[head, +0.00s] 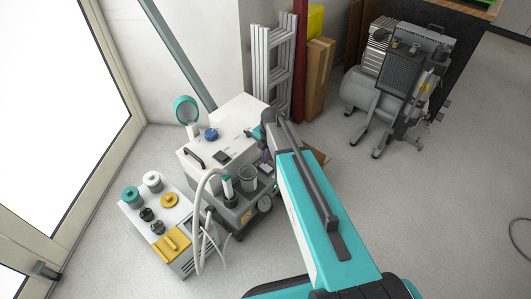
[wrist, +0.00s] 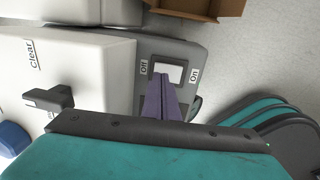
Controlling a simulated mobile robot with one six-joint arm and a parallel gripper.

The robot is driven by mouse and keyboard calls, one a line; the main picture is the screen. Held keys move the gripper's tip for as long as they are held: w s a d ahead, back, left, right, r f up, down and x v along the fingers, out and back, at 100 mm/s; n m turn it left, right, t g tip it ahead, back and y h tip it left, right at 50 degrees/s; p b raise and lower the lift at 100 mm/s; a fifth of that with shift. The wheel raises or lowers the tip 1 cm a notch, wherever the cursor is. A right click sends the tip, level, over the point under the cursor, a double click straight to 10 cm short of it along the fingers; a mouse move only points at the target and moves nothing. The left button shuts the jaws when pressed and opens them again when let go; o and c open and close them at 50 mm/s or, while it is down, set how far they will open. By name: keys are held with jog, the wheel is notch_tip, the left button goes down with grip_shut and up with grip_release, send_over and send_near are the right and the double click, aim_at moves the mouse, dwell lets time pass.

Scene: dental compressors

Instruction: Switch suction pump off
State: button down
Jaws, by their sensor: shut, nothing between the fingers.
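The suction pump unit is a white box (head: 225,130) on a grey base, left of centre in the head view. In the wrist view a white rocker switch (wrist: 169,73) sits on a grey panel (wrist: 190,48), with "Off" at its left and "On" at its right. My gripper (wrist: 158,80) is shut and empty. Its purple fingertips overlap the switch's lower left edge in the picture; I cannot tell whether they touch it. In the head view my arm reaches over the unit's right side and largely hides the gripper and switch.
A black handle (wrist: 48,98) and blue knob (wrist: 12,140) are on the white housing. A white and yellow unit (head: 160,228) and a hose (head: 202,190) stand at left. A ladder (head: 272,70) and cardboard (head: 318,75) stand behind. A grey compressor (head: 370,95) is at back right.

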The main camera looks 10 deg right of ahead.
aim_at(266, 167)
jog(key=shift+w+a+f, duration=0.1)
jog(key=shift+w+f, duration=0.05)
jog(key=shift+f, duration=1)
